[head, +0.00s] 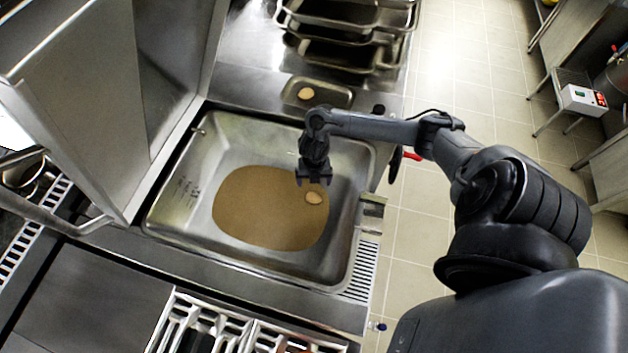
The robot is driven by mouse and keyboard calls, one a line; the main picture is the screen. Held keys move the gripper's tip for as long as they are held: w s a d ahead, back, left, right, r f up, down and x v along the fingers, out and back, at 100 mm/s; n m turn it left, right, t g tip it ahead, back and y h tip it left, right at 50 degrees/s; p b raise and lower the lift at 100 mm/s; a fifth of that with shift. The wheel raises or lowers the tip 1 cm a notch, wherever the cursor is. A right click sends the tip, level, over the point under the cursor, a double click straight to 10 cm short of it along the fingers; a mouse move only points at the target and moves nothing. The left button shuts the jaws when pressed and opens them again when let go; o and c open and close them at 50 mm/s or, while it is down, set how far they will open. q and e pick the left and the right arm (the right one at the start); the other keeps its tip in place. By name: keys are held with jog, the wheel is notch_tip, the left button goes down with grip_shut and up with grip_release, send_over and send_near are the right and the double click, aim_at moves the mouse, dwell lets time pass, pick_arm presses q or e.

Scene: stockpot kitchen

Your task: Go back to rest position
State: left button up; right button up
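My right gripper (313,181) hangs over the right part of a large steel basin (181,215). Its two fingers look spread apart, with nothing visible between them. My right arm reaches in from the right. My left gripper is not in view. A brown layer (255,215) covers the basin's floor. A small pale oval item (314,198) shows on it just below my gripper in the picture; I cannot tell what it is.
A small steel tray (335,96) holding another pale oval item (306,93) sits behind the basin. Stacked pans (345,50) stand at the back. A tall steel panel (110,90) rises at left. Grates (200,322) lie in front. Tiled floor (475,90) is open at right.

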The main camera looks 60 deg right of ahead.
jog(key=w+a+f+m+t, duration=0.1)
jog(key=w+a+m+t, duration=0.15)
jog(key=a, duration=1.05)
jog(key=s+a+r+m+t, duration=0.35)
jog(key=a+r+m, duration=0.35)
jog(key=a+m, duration=0.25)
jog(key=s+r+m+g, duration=0.2)
jog(key=s+r+m, duration=0.6)
jog(key=s+m, duration=0.15)
notch_tip(320, 180, up, 22)
jog(key=d+p, duration=0.1)
jog(key=p, duration=2.1)
jog(key=shift+w+r+m, duration=0.2)
jog(key=shift+m, duration=0.15)
